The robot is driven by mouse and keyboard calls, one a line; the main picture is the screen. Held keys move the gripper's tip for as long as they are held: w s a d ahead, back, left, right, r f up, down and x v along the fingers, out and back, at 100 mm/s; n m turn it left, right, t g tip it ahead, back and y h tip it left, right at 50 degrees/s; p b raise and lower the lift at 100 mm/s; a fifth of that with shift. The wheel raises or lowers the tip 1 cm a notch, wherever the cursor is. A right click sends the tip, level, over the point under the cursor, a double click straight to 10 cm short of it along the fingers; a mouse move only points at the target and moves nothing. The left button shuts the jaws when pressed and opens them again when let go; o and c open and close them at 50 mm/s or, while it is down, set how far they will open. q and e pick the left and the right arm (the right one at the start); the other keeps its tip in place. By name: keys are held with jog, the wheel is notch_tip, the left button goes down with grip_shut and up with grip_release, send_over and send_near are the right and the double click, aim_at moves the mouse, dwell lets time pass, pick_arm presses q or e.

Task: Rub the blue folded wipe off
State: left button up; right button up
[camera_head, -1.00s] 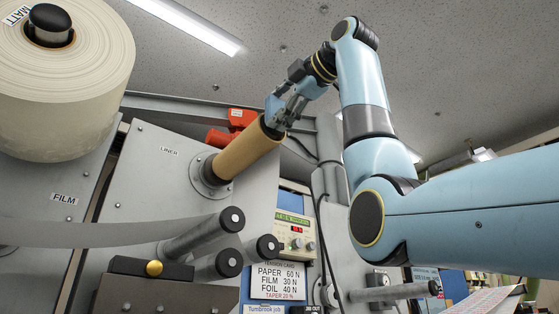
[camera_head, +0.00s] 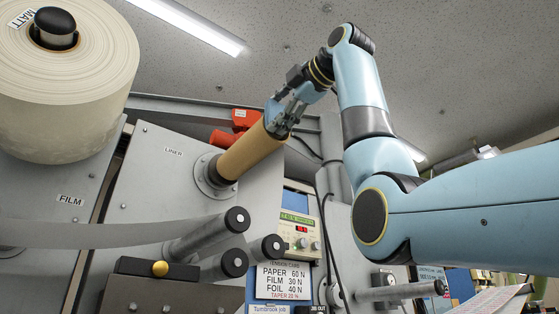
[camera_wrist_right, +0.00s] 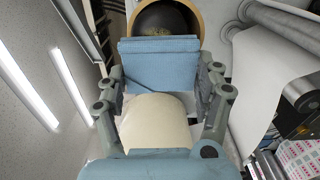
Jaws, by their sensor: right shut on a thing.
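The blue folded wipe (camera_wrist_right: 160,65) shows in the right wrist view as a flat blue pad with a fold along its upper edge. My right gripper (camera_wrist_right: 161,78) is shut on it, with a finger at each side. In the head view, my right gripper (camera_head: 278,122) is at the free end of the brown cardboard core (camera_head: 246,156) on the liner spindle. The core's round end (camera_wrist_right: 163,12), with a dark centre, shows just beyond the wipe. I cannot tell whether the wipe touches it. My left gripper is not in view.
A large cream roll (camera_head: 70,100) is at the upper left. Black-capped rollers (camera_head: 205,236) stick out below the core. An orange-red part (camera_head: 240,120) is behind the core. A tension panel (camera_head: 299,235) and hanging cables are to the right.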

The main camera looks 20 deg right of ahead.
jog(key=d, duration=0.2)
jog(key=w+d, duration=0.1)
jog(key=shift+w+d, duration=0.2)
jog(key=shift+d, duration=0.15)
jog(key=shift+s+a+b, duration=0.1)
jog(key=shift+s+a, duration=0.1)
jog(key=shift+a, duration=0.45)
jog(key=shift+s+a+b, duration=0.1)
jog(key=shift+s+a, duration=0.15)
jog(key=shift+a, duration=0.4)
jog(key=shift+s+a+b, duration=0.1)
jog(key=shift+s+a, duration=0.1)
jog(key=shift+a, duration=0.45)
jog(key=shift+s, duration=0.1)
jog(key=shift+s+d+f+b, duration=0.1)
jog(key=shift+s+d+b, duration=0.1)
jog(key=shift+s+b, duration=0.3)
jog(key=shift+b+v, duration=1)
jog(key=shift+v, duration=1.25)
jog(key=shift+s+d, duration=0.1)
